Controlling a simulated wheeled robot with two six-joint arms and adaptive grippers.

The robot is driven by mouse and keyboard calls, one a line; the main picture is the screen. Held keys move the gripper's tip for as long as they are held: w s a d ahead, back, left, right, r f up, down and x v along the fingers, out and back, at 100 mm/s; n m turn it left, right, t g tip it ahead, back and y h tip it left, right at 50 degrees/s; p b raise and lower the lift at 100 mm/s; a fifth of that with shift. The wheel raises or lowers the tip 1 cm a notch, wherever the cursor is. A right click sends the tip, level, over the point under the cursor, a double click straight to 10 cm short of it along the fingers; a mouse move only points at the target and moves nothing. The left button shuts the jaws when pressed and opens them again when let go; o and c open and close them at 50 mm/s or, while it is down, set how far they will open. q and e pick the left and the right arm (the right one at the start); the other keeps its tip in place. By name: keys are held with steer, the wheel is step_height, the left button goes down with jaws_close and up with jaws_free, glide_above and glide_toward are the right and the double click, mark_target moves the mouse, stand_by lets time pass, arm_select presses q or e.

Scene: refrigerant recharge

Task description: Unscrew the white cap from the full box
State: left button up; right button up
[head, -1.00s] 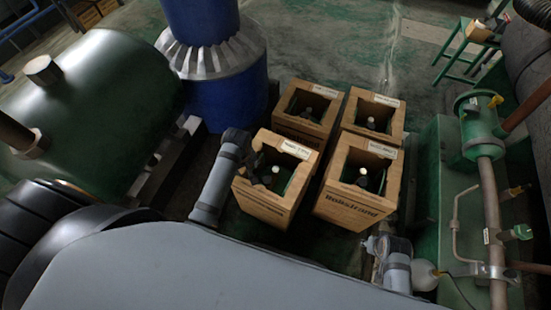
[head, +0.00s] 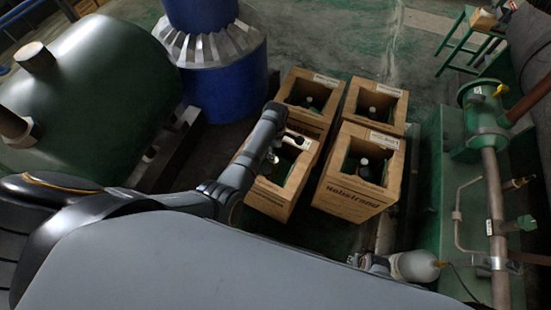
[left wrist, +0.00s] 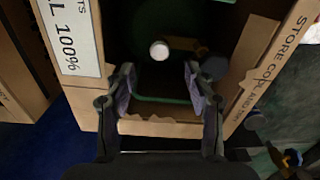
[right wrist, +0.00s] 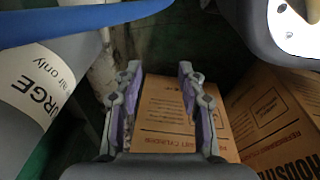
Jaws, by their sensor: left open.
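The full box (left wrist: 85,105) is an open cardboard box with a white label ending in "L 100%" in the left wrist view. It appears to be the front-left box in the head view (head: 262,203). The round white cap (left wrist: 159,50) shows inside it, on a dark green cylinder. My left gripper (left wrist: 158,78) is open, its fingertips over the box opening; the cap appears beyond and between them, not gripped. In the head view my left gripper (head: 271,160) covers part of the opening. My right gripper (right wrist: 160,75) is open and empty beside the boxes.
Other similar open boxes (head: 360,178) stand close by at the right and behind. Green machinery with pipes (head: 490,180) stands right; a blue column (head: 215,85) and green tank (head: 85,95) stand left.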

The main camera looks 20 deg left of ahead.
arm_select(q)
step_height(320, 180, down, 3)
steer(key=b, duration=0.3)
steer(key=shift+f, duration=0.1)
step_height(320, 180, down, 3)
steer(key=b, duration=0.3)
steer(key=shift+f+b, duration=0.6)
steer(key=shift+b, duration=0.6)
steer(key=shift+r, duration=0.2)
steer(key=shift+p, duration=0.45)
steer(key=shift+f, duration=0.15)
arm_select(e)
steer(key=w+a+r, duration=0.2)
steer(key=r, duration=0.6)
steer(key=w+a+r+y, duration=0.1)
steer(key=w+a+r, duration=0.1)
steer(key=r, duration=0.6)
steer(key=shift+w+a+t, duration=0.25)
steer(key=shift+a+t, duration=0.15)
steer(key=shift+a, duration=0.3)
arm_select(q)
jaws_close()
arm_select(e)
steer(key=shift+f, duration=0.1)
